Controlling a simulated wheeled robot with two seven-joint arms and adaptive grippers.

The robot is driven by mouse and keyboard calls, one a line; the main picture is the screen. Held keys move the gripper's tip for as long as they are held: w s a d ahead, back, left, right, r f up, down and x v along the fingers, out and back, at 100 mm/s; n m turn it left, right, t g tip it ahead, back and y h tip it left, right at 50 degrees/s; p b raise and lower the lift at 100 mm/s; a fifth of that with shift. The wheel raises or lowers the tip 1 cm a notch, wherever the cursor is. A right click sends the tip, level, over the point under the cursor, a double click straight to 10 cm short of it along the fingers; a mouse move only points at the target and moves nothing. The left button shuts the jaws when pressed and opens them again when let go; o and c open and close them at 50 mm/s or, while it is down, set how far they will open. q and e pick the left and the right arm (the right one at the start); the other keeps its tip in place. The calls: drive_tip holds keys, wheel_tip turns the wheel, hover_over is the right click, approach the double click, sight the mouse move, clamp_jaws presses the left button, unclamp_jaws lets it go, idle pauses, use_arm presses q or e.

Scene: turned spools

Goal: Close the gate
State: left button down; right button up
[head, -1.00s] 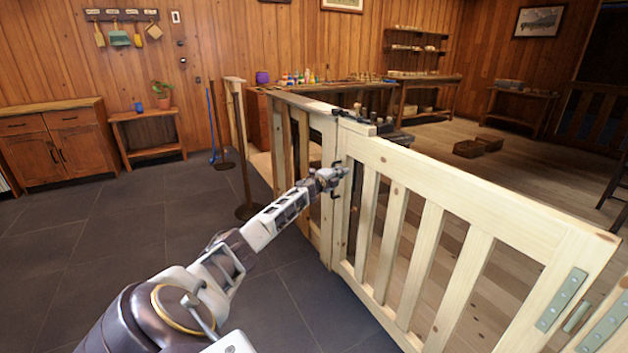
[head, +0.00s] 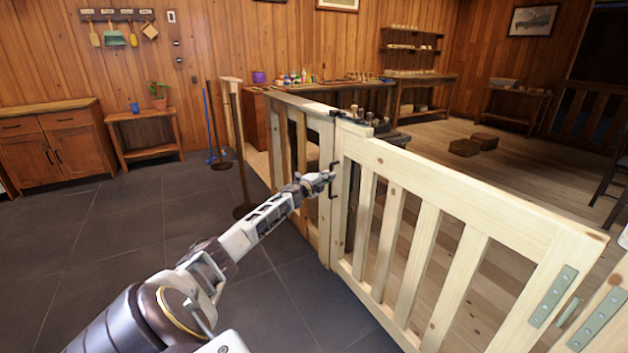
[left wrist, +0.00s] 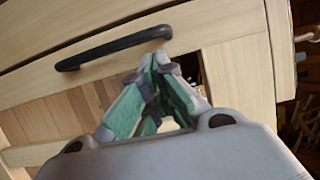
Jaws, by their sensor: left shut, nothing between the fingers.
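The pale slatted wooden gate (head: 455,197) spans the right half of the head view, with grey hinges (head: 553,297) at its near right end. Its far end stands close to the post of the fixed fence (head: 284,104); I cannot tell whether a gap remains. A black bar handle (head: 334,181) is on the gate's far end; it also shows in the left wrist view (left wrist: 112,48). My left gripper (head: 330,177) is shut and empty beside the handle. Its fingertips (left wrist: 160,62) lie just below the handle's right end in the wrist view. My right gripper is out of view.
A thin dark stand (head: 243,150) stands left of the fence. A cabinet (head: 50,145) and small table (head: 143,130) line the back wall. The dark tiled floor (head: 110,225) on the left is clear. Workbenches and low boxes (head: 465,147) lie beyond the gate.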

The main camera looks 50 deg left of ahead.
use_arm(q)
drive_tip(key=s+a+p, duration=0.1)
drive_tip(key=s+p, duration=0.1)
drive_tip(key=s, duration=0.4)
drive_tip(key=shift+s+a, duration=0.2)
drive_tip(key=shift+s, duration=0.05)
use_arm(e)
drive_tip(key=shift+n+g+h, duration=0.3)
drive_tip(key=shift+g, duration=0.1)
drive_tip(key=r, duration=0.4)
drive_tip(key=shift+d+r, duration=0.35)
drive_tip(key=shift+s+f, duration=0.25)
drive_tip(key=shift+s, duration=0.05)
